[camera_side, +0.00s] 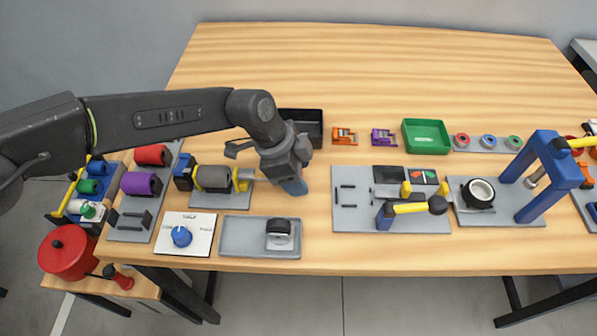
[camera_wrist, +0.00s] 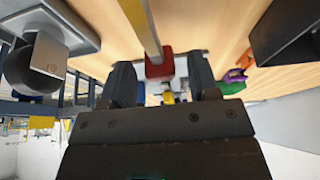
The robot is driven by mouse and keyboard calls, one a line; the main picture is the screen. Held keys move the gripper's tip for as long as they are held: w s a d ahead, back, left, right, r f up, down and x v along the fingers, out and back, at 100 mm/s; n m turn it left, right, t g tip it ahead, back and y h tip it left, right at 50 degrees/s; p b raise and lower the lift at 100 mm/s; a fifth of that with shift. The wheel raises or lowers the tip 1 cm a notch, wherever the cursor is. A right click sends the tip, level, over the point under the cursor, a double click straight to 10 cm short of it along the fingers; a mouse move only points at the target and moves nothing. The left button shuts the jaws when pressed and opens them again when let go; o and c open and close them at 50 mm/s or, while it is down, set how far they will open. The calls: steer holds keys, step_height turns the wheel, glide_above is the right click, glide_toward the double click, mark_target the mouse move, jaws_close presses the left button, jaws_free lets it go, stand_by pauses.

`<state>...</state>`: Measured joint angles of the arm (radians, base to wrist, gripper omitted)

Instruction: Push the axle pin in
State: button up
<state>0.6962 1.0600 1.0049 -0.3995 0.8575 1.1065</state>
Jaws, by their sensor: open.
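The axle pin appears to be the tan bar (camera_wrist: 142,28) with a red block-like end (camera_wrist: 159,66) in the wrist view. Its red end shows between my fingers, with a gap on each side; I cannot tell its depth relative to the fingertips. In the side view a pale stub (camera_side: 247,173) sticks out right from the yellow bracket (camera_side: 240,184) beside a grey roller (camera_side: 213,179).
A black bin (camera_side: 314,112) stands just behind my gripper.

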steer(key=shift+d+f, duration=0.1)
steer(key=shift+f, duration=0.2)
steer(key=shift+c, duration=0.4)
jaws_close()
